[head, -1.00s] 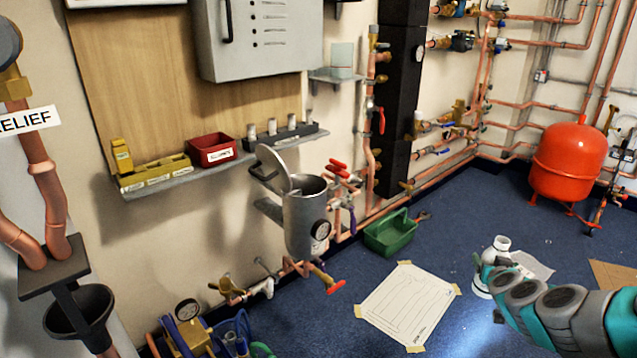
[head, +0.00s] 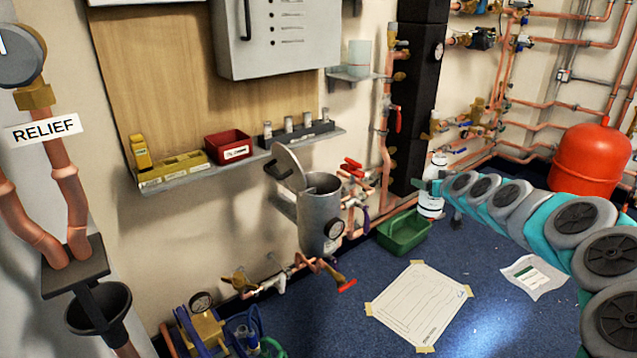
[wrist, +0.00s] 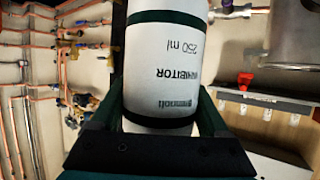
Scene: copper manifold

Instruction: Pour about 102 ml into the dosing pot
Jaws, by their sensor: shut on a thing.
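The dosing pot (head: 320,225) is a grey steel cylinder on the copper pipework by the wall. Its round lid (head: 288,167) is swung up and its mouth is open. My gripper (head: 437,188) is shut on a white inhibitor bottle (head: 431,205), to the right of the pot and apart from it. The bottle looks upright in the head view. In the wrist view the bottle (wrist: 168,70) fills the space between the fingers, its label reading 250 ml. Its contents are hidden.
A shelf (head: 205,167) with bins runs along the wall above left. A green tray (head: 404,235) and a taped paper sheet (head: 418,305) lie on the blue floor.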

